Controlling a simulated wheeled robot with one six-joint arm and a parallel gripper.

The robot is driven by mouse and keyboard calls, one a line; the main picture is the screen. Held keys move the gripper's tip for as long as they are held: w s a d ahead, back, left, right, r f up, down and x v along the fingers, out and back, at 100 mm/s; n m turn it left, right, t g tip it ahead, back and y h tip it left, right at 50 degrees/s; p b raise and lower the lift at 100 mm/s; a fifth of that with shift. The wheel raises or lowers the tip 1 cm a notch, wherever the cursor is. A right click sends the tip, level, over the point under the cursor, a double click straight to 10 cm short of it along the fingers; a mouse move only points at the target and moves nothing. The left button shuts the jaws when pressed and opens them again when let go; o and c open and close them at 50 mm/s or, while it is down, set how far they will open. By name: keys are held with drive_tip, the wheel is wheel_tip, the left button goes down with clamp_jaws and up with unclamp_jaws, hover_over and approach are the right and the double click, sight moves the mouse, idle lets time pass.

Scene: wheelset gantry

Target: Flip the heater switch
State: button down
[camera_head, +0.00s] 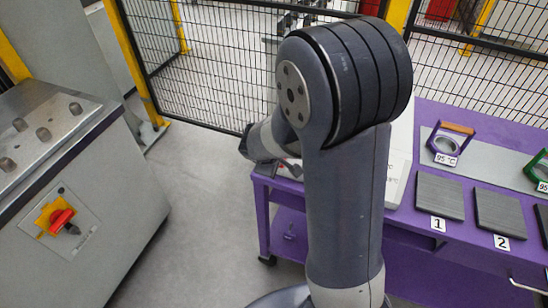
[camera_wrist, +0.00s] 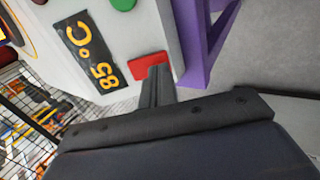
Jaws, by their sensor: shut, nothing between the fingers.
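The heater is a white box (camera_wrist: 125,45) in the wrist view, with a black display reading 85 °C (camera_wrist: 90,50). A red rectangular switch (camera_wrist: 147,64) sits on its face near the lower edge. My gripper (camera_wrist: 157,72) is shut and empty, its fingertips right at the red switch and overlapping its lower part. I cannot tell whether they touch it. In the head view, part of the white heater (camera_head: 400,155) shows on the purple table, mostly hidden behind my arm. My fingertips are not clear there.
The purple table (camera_head: 440,255) also bears dark plates (camera_head: 440,196) numbered 1 and 2, and purple and green holders (camera_head: 449,141) on the right. A black mesh fence (camera_head: 210,60) stands behind. A grey cabinet (camera_head: 110,190) with a red rotary knob (camera_head: 63,220) is at left.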

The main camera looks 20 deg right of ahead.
drive_tip(key=shift+w+d+f, duration=0.15)
drive_tip(key=shift+f, duration=0.15)
drive_tip(key=f+b, duration=0.1)
drive_tip(key=b, duration=0.2)
drive_tip(key=shift+r, duration=0.5)
drive_tip(key=shift+w+r+p, duration=0.1)
drive_tip(key=shift+r+p, duration=0.55)
drive_tip(key=shift+p, duration=0.05)
